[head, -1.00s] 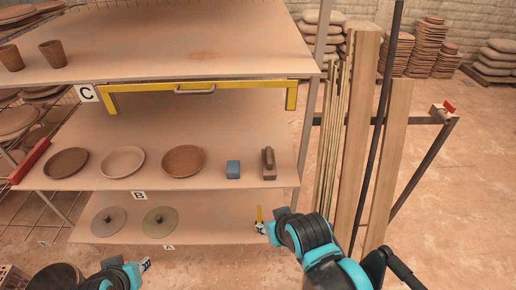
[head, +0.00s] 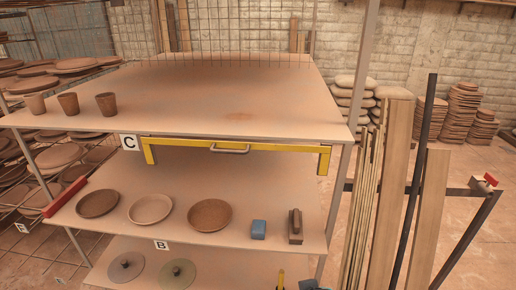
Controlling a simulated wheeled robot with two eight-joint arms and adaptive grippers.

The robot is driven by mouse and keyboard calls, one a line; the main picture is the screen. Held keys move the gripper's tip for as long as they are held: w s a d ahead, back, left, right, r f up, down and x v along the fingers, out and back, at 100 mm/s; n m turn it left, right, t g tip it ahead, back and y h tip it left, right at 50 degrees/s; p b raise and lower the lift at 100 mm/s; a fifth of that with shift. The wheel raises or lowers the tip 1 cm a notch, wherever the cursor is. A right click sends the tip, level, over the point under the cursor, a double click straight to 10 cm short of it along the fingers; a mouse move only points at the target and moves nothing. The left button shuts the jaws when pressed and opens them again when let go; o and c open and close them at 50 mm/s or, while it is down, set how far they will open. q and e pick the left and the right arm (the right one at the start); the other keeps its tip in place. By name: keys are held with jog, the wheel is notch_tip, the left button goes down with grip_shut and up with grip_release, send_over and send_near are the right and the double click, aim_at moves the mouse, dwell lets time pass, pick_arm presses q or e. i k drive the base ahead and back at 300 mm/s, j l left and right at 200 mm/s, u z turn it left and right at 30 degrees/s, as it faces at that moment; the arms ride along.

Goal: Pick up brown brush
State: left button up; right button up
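A brown brush (head: 295,226), a block with a raised handle, stands at the right end of shelf B (head: 110,229), to the right of a blue block. My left gripper is out of view.
A blue block (head: 258,229) and several round dishes (head: 210,215) share shelf B. A yellow frame with a handle (head: 236,146) hangs under the top shelf. Upright planks (head: 397,170) stand right. A small yellow item (head: 281,275) lies low, near my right arm.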

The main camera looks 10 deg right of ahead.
aim_at(296, 229)
jog(key=i+j+z, duration=0.1)
jog(key=i+z, duration=0.25)
jog(key=i+j+z, duration=0.3)
jog(key=i, duration=0.25)
jog(key=l, duration=0.1)
